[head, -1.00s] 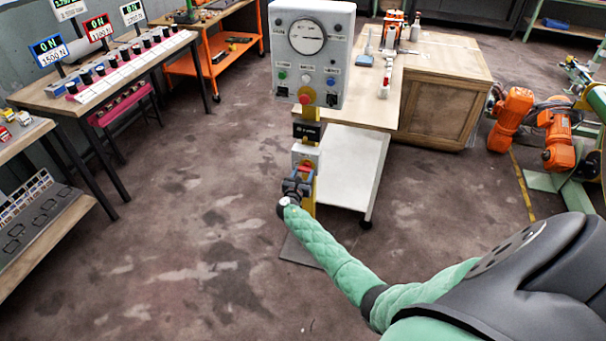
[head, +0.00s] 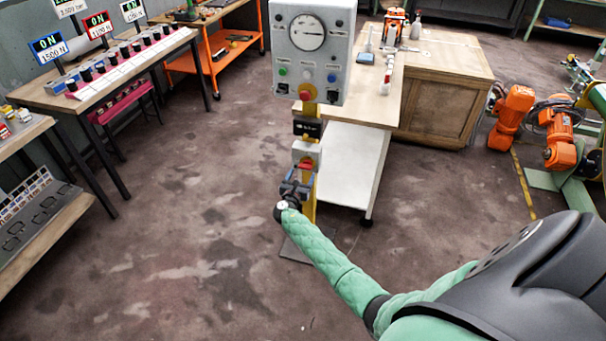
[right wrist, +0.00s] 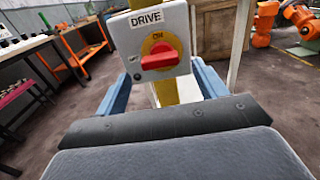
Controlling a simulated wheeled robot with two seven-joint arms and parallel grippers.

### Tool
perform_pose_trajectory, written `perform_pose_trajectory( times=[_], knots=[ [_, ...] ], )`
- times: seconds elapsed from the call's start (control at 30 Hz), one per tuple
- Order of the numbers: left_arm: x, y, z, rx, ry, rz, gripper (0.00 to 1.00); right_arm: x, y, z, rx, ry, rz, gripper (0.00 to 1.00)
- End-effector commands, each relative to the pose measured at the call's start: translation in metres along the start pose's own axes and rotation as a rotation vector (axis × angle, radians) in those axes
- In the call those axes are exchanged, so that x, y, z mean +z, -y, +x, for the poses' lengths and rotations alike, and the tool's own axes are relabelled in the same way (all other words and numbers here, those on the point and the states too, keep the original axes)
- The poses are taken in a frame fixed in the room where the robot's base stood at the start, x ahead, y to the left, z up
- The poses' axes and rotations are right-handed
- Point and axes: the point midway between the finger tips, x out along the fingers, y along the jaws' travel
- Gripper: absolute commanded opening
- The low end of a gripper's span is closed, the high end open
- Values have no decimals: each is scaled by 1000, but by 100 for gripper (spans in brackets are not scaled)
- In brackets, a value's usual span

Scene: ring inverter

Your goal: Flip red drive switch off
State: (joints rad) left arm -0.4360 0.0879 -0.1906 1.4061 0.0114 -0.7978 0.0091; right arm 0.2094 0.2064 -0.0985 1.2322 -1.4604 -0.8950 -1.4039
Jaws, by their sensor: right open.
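The red drive switch (right wrist: 160,57) is a red rotary handle on a yellow disc, on a grey box labelled DRIVE, in the right wrist view. Its handle lies roughly level, with OFF marked at its left and ON above. In the head view the switch (head: 306,164) sits low on the yellow post, under the gauge panel. My right gripper (head: 297,184) is just below and in front of the switch in the head view. My left gripper is not in view.
The grey gauge panel (head: 312,50) with buttons is above the switch on the same post. A white-sided cart (head: 352,172) stands right behind the post. A bench with displays (head: 115,70) is at the left. The floor left of the post is clear.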

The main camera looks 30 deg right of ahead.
Motion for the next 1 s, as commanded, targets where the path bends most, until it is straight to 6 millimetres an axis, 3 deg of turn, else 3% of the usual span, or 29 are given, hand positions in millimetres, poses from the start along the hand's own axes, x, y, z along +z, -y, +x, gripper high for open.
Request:
perform_pose_trajectory(
  times=[0.1,0.33,1.0],
  knots=[
    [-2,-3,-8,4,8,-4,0,-3,0,-20,1,0,1,71],
    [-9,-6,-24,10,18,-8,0,-1,0,-43,1,1,-1,71],
    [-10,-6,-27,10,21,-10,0,0,0,-47,0,1,15,71]
  ],
)
